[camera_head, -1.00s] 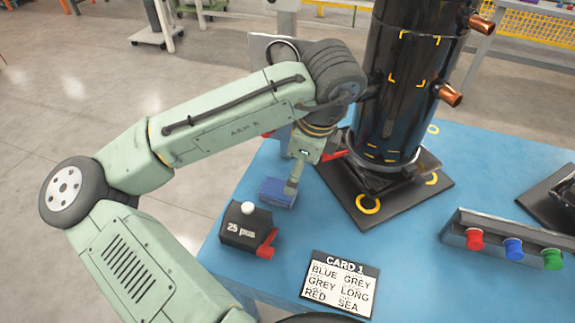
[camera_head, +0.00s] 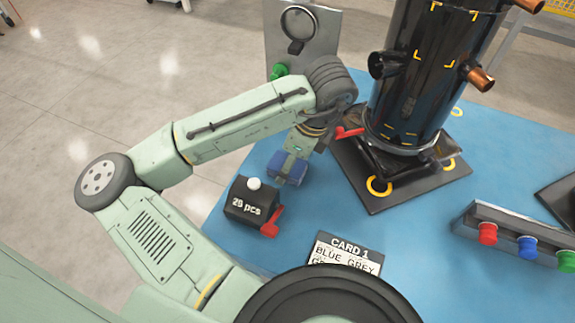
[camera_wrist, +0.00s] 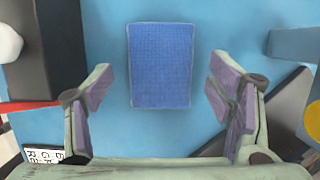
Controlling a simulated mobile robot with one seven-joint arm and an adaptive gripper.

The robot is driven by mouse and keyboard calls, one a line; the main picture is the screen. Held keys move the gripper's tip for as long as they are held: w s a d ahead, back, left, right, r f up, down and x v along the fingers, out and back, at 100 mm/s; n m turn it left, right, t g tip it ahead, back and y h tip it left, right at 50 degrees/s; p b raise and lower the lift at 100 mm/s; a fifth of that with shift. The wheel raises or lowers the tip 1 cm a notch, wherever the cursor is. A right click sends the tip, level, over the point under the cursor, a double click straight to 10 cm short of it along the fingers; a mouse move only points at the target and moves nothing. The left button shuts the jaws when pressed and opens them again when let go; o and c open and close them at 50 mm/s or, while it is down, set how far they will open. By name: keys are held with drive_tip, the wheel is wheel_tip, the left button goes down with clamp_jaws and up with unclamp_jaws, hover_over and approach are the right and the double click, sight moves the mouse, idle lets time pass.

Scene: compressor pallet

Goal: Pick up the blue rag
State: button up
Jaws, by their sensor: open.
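The blue rag (camera_head: 287,168) is a small folded rectangular block lying on the blue table, left of the black cylinder's base. In the wrist view the blue rag (camera_wrist: 160,66) lies flat between and just beyond the fingertips, with blue table showing on both sides of it. My gripper (camera_head: 296,155) is above the rag, pointing down, and partly hides it. In the wrist view my gripper (camera_wrist: 160,95) is open and empty, its purple-padded fingers spread wider than the rag. Whether the fingers touch the table I cannot tell.
A black box (camera_head: 250,205) with a white knob and red lever stands close to the rag. The black cylinder (camera_head: 415,80) with copper stubs stands on a dark plate to the right. A card (camera_head: 345,252) and a button bar (camera_head: 510,238) lie nearer on the blue table (camera_head: 405,240).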

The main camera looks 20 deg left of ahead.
drive_tip(key=shift+x, duration=0.85)
drive_tip(key=shift+c, duration=0.2)
drive_tip(key=c, duration=1.2)
drive_tip(key=shift+r, duration=0.1)
wheel_tip(320, 180, up, 10)
drive_tip(key=shift+f, duration=0.1)
drive_tip(key=o, duration=0.6)
drive_tip(key=shift+c, duration=0.2)
drive_tip(key=c, duration=0.4)
